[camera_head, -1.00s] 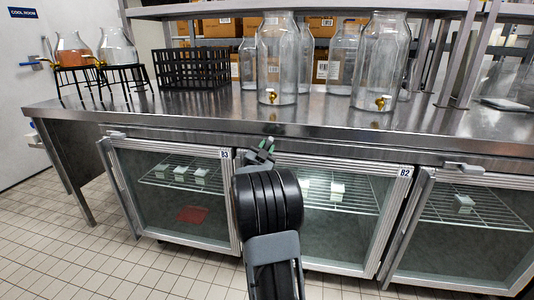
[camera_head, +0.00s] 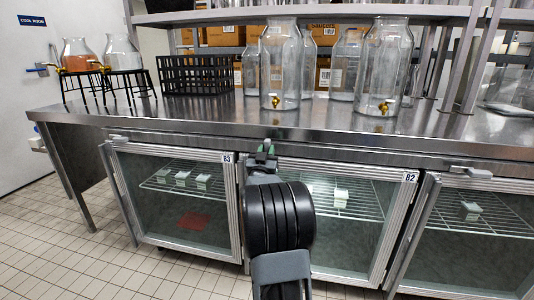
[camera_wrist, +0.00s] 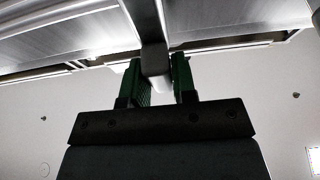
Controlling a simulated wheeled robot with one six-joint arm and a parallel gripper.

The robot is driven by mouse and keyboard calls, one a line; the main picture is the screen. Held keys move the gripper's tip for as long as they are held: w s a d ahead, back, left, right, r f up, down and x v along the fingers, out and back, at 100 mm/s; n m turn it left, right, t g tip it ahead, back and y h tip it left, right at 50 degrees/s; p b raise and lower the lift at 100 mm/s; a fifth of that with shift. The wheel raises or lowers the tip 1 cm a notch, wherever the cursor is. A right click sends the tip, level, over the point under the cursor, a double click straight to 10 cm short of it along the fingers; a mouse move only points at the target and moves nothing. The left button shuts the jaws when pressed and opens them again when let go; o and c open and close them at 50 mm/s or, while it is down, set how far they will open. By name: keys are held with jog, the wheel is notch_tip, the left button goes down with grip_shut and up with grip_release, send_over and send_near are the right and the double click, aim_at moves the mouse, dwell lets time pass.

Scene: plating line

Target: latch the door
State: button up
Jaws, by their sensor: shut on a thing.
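Glass cooler doors line the front under the counter: one labelled B3 (camera_head: 190,205) and one labelled B2 (camera_head: 350,225). Both look about closed; I cannot tell whether either has a small gap. My gripper (camera_head: 265,151) is at the top of the frame between these two doors, just under the counter edge. In the head view the handle is mostly hidden by my gripper.
Similar grey latches sit above B3's left side (camera_head: 119,139) and above the door at right (camera_head: 470,171). The steel counter (camera_head: 225,118) overhangs closely. Glass dispensers (camera_head: 281,65) and a black crate (camera_head: 195,74) stand on it. The tiled floor (camera_head: 60,255) at left is clear.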

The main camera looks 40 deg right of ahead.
dwell(0.3)
jog(key=o, duration=0.9)
jog(key=p+v, duration=0.1)
jog(key=v, duration=1.3)
jog(key=shift+f, duration=0.1)
jog(key=shift+d, duration=0.1)
